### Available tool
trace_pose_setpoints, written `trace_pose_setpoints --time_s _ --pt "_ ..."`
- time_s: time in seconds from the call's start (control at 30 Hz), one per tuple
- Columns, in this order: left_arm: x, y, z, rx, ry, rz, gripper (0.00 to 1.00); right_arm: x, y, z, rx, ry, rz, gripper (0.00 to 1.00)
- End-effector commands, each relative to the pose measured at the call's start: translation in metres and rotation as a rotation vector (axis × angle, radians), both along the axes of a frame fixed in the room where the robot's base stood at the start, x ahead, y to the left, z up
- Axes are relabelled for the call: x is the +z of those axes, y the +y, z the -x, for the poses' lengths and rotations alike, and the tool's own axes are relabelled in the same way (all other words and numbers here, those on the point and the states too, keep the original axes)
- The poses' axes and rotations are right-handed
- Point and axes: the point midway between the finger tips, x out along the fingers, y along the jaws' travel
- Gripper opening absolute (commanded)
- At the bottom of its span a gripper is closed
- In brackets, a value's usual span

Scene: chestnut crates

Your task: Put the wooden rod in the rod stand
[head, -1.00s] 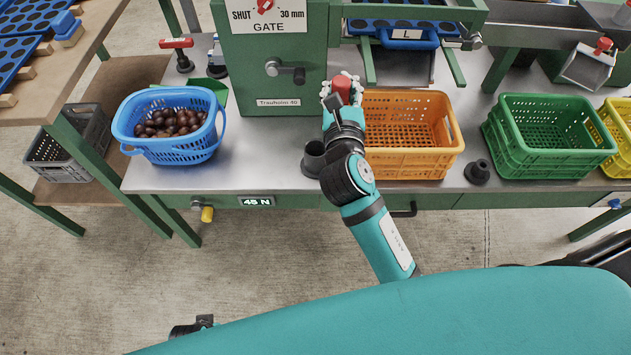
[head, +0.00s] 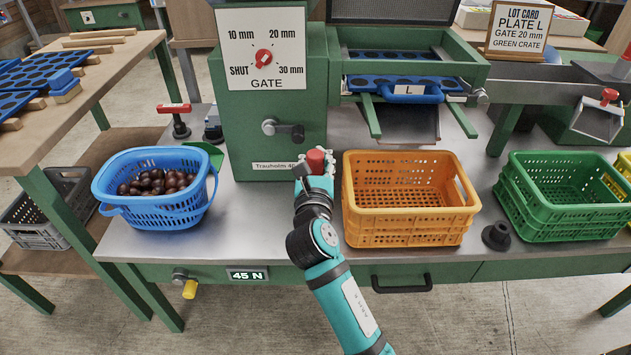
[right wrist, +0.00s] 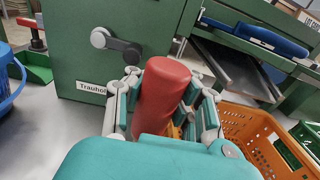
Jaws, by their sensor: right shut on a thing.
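A red cylinder, which I take for the wooden rod (head: 316,159), stands roughly upright in my right gripper (head: 315,168), left of the orange crate and in front of the green gate machine. In the right wrist view the red rod (right wrist: 163,95) sits between the fingers of the right gripper (right wrist: 162,105), which are shut on it. Its lower end is hidden. A small black round holder (head: 497,236), possibly the rod stand, is on the bench between the orange and green crates. A larger dark cup seen earlier is now hidden, apparently behind my right arm. My left gripper is out of view.
The orange crate (head: 405,240) stands close right of the gripper, the green crate (head: 570,225) farther right. A blue basket (head: 150,215) of chestnuts is at left. The green machine (head: 265,125) rises behind. Steel bench between basket and arm is clear.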

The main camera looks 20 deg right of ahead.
Motion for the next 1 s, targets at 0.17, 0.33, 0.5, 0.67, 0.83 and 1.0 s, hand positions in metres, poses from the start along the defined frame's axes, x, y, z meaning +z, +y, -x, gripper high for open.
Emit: trace_pose_setpoints --time_s 0.17,0.33,0.5,0.67,0.83,1.0 --pt "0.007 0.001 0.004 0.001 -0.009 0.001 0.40 -0.017 0.000 0.000 0.000 0.001 -0.001 0.00" --pt "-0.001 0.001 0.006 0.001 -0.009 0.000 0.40 -0.044 0.000 0.000 0.001 0.002 -0.001 0.00" --pt "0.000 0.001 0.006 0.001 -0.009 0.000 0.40 -0.044 0.000 0.000 0.000 -0.001 0.000 0.00" --pt "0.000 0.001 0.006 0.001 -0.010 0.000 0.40 -0.045 0.000 0.000 0.001 0.000 0.000 0.00" --pt "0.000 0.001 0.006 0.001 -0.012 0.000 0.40 -0.047 0.000 0.000 0.001 0.000 0.000 0.17" --pt "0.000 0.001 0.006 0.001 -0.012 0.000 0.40 -0.047 0.000 0.000 0.001 0.000 0.000 0.40"
